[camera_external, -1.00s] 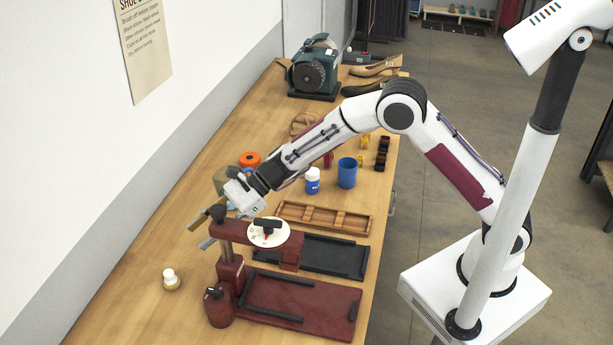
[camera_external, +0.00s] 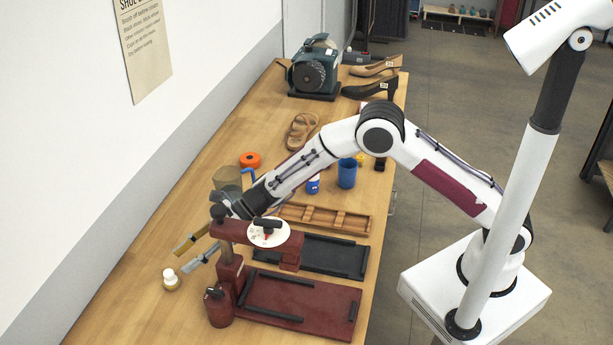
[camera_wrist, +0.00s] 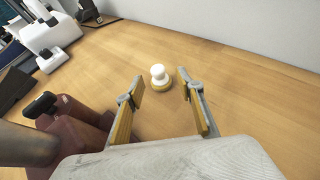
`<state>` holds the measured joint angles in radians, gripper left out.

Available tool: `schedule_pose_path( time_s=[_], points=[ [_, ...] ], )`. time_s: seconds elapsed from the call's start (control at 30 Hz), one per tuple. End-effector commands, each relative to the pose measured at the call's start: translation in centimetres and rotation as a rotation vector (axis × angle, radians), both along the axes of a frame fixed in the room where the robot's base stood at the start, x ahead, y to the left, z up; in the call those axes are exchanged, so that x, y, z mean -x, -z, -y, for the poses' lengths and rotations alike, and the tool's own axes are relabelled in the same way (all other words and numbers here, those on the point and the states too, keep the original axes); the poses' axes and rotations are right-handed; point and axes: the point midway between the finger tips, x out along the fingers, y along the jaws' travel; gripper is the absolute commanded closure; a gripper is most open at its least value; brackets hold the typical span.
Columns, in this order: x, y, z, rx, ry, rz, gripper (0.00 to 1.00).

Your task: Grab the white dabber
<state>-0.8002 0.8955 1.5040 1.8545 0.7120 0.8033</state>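The white dabber (camera_external: 171,280) stands upright on the wooden bench, left of the dark red machine. It has a white knob on a yellowish base. In the wrist view the dabber (camera_wrist: 158,76) shows ahead of my gripper, between the lines of its two fingers and beyond their tips. My gripper (camera_external: 189,257) is open and empty, above the bench just behind the dabber in the external view. Its spread fingers (camera_wrist: 160,86) have yellowish inner pads. Part of the gripper is hidden behind the red machine's post.
The dark red machine (camera_external: 300,297) with its round white dial (camera_external: 268,233) stands close to the right of the gripper. The wall is at left; bench around the dabber is clear.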

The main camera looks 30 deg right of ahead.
Motion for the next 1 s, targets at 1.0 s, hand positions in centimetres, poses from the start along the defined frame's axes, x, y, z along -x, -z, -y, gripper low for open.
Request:
schedule_pose_path(
  time_s=[1.0],
  points=[
    [0.5,2.1,-4.0,0.001,-0.002,-0.001,0.63]
  ],
)
